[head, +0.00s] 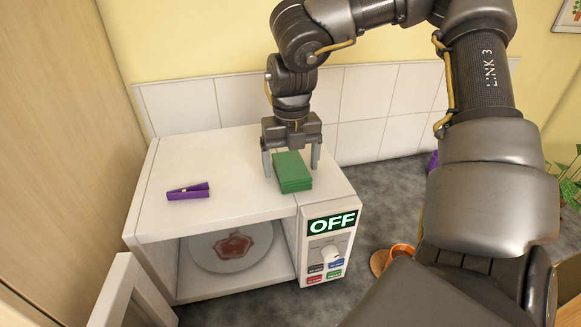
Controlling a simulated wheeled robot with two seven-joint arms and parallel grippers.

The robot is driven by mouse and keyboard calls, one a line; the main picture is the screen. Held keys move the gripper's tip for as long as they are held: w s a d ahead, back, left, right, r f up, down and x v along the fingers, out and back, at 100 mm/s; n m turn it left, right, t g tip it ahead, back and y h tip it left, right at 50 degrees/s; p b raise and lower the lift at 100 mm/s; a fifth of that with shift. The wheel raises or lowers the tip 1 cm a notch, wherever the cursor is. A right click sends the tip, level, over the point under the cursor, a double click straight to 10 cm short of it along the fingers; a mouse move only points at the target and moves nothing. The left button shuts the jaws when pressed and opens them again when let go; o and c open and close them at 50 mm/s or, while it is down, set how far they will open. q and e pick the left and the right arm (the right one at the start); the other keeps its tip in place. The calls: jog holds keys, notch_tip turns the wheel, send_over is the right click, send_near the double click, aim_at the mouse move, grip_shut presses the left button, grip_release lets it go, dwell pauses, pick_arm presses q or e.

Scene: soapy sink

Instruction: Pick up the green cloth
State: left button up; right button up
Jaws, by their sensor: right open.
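The green cloth (293,171) is a folded, layered green block lying on top of the white microwave (230,165), near its right side. My right gripper (291,165) points down over the cloth with its fingers spread. One finger is at the left of the cloth and the other at its right, behind its front part. I cannot tell whether either finger touches the cloth. The left gripper is not in view.
A purple clip (188,191) lies on the microwave's top at the left. The microwave's door (122,290) is open, with a stained plate (228,249) inside; its display reads OFF. An orange cup (402,254) stands on the dark counter. A tiled wall (240,100) is behind.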

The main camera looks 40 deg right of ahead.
jog(key=shift+s+a, duration=0.1)
jog(key=shift+c, duration=1.4)
jog(key=c, duration=0.8)
jog(key=shift+r, duration=0.15)
